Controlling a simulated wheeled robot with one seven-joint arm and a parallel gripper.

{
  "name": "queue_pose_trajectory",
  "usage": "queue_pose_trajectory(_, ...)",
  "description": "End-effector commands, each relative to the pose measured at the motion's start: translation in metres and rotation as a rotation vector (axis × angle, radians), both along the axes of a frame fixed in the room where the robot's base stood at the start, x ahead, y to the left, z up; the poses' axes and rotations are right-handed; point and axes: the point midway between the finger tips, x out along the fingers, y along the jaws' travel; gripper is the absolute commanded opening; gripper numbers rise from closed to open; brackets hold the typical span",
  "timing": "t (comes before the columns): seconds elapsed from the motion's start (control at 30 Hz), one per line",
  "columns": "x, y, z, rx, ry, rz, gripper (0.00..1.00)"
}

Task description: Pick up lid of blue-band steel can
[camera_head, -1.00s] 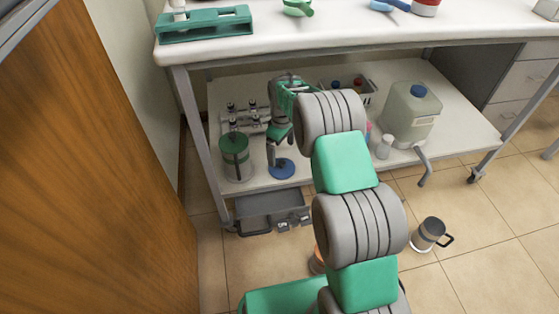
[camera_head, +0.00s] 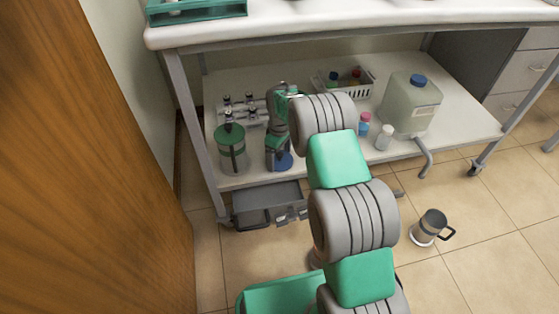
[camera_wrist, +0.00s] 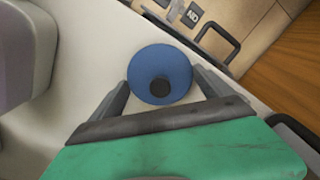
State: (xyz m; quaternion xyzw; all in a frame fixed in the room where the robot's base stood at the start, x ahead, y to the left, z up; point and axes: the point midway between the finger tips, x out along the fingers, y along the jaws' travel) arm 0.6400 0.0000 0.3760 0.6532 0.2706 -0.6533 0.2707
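A round blue lid (camera_wrist: 160,75) with a black knob (camera_wrist: 160,87) shows in the wrist view, between the two fingers of my gripper (camera_wrist: 162,88). The fingers are open, one at each side of the lid, and hold nothing. In the head view the blue lid (camera_head: 285,162) is on the lower shelf near its front edge, partly hidden by my gripper (camera_head: 278,164), which points down over it. A steel can with a black handle (camera_head: 431,228) stands on the floor at the right; I cannot tell its band colour clearly.
A green-lidded jar (camera_head: 232,148) stands left of the lid on the shelf (camera_head: 240,181). Valve fittings (camera_head: 243,112), a white basket (camera_head: 358,88) and a large jug (camera_head: 410,104) are further back or right. A grey drawer (camera_head: 268,205) hangs below; the tabletop (camera_head: 350,22) overhangs.

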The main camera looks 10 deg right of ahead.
Motion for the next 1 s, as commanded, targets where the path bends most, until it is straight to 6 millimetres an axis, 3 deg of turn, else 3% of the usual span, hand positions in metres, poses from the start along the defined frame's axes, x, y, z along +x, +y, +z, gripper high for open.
queue_pose_trajectory(0.3, 0.0, 0.0, 0.0, 0.0, 0.0, 0.0, 0.52)
queue_pose_trajectory(0.63, 0.0, 0.0, 0.007, 0.0, -0.001, 0.0, 0.52)
queue_pose_trajectory(0.83, 0.001, 0.0, 0.039, 0.0, -0.004, 0.0, 0.51)
queue_pose_trajectory(1.0, -0.029, -0.014, 0.079, 0.0, -0.003, -0.002, 0.51)
